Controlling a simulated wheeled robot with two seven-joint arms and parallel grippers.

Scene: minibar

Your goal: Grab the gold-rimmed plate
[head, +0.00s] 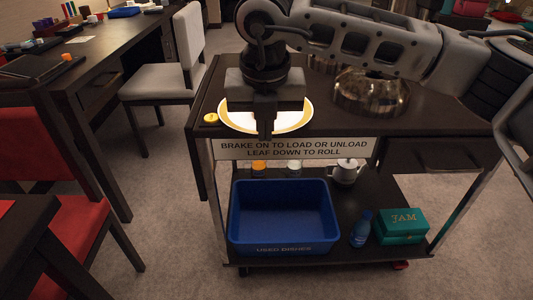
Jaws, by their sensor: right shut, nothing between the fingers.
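The gold-rimmed plate (238,121) lies on the top of a dark cart, near its front left edge. It is white with a gold band, and its middle is hidden behind my right gripper. My right gripper (266,136) points down in front of and over the plate. Its fingers are together, with nothing seen between them. I cannot tell whether the fingertips touch the plate. My left gripper is not in view.
A round metal dome (371,92) stands right of the plate, and a small yellow item (211,118) left of it. The lower shelf holds a blue bin (283,246), a teapot (346,172), a blue bottle (361,229) and a teal JAM box (402,226). Chairs and a desk stand left.

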